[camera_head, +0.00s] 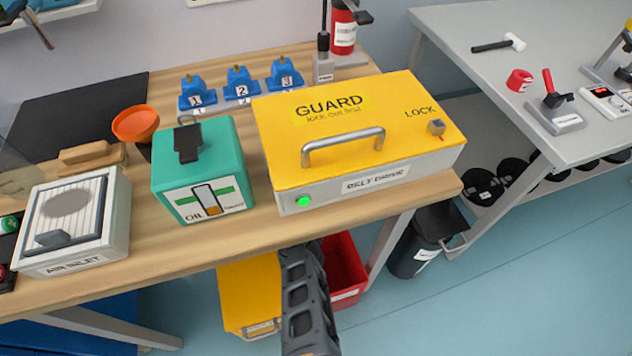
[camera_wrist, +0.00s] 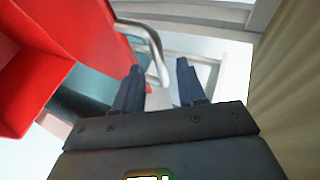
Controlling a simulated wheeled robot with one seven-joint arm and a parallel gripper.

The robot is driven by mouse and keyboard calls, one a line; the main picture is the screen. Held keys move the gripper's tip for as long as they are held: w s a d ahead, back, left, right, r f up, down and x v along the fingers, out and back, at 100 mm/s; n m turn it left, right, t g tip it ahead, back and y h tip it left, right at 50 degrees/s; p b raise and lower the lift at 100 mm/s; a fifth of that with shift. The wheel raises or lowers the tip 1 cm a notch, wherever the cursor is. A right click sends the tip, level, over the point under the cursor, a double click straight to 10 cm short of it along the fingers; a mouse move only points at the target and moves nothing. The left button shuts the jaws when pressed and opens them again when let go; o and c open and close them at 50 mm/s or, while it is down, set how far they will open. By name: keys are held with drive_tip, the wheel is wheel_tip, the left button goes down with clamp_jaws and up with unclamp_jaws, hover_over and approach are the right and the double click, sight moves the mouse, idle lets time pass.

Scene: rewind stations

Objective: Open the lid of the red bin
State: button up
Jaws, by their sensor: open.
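The red bin (camera_head: 345,270) stands on the floor under the wooden bench, partly hidden behind my dark arm. Its top looks open in the head view, with red inner walls showing. In the wrist view a red box-like part (camera_wrist: 25,95) fills the left edge, and a red panel (camera_wrist: 85,30), which looks like the raised lid, slants above it. A pale metal handle (camera_wrist: 153,50) runs along the panel's right side. My gripper (camera_wrist: 158,66) is open, with the handle's lower end near or between its fingertips. I cannot tell whether they touch.
A yellow bin (camera_head: 250,290) stands left of the red bin, close to my arm. The wooden bench (camera_head: 420,200) with the yellow guard box (camera_head: 365,110) is overhead. A bench leg (camera_head: 390,250) and a black bin (camera_head: 425,240) stand to the right. Floor is clear in front.

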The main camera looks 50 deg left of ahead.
drive_tip(key=shift+p+v, duration=1.35)
drive_tip(key=shift+v, duration=0.6)
drive_tip(key=shift+f, duration=0.1)
drive_tip(key=shift+c, duration=0.8)
drive_tip(key=shift+y, duration=0.4)
drive_tip(key=f+b, duration=0.1)
drive_tip(key=b, duration=0.1)
drive_tip(key=w+f+b, duration=0.1)
drive_tip(key=f+b, duration=0.1)
drive_tip(key=b, duration=0.1)
drive_tip(key=d+f+b, duration=0.1)
drive_tip(key=f+b, duration=0.1)
drive_tip(key=b, duration=0.1)
drive_tip(key=shift+w+f, duration=0.2)
clamp_jaws()
drive_tip(key=d+f+y+b, duration=0.4)
drive_tip(key=f+y+b, duration=0.1)
drive_tip(key=b, duration=1.6)
drive_tip(key=s+d+r+n+g+y+b, duration=0.1)
drive_tip(key=s+d+r+n+y+b, duration=0.15)
drive_tip(key=d+y+b, duration=0.6)
drive_tip(key=w+a+r+h+b, duration=0.1)
drive_tip(key=w+a+r, duration=0.1)
drive_tip(key=a, duration=0.5)
drive_tip(key=w+a+r+h+b, duration=0.1)
drive_tip(key=w+a+h, duration=0.1)
drive_tip(key=a, duration=0.6)
drive_tip(key=shift+w+r+g, duration=0.3)
drive_tip(key=shift+w+r, duration=0.1)
drive_tip(key=shift+w, duration=0.05)
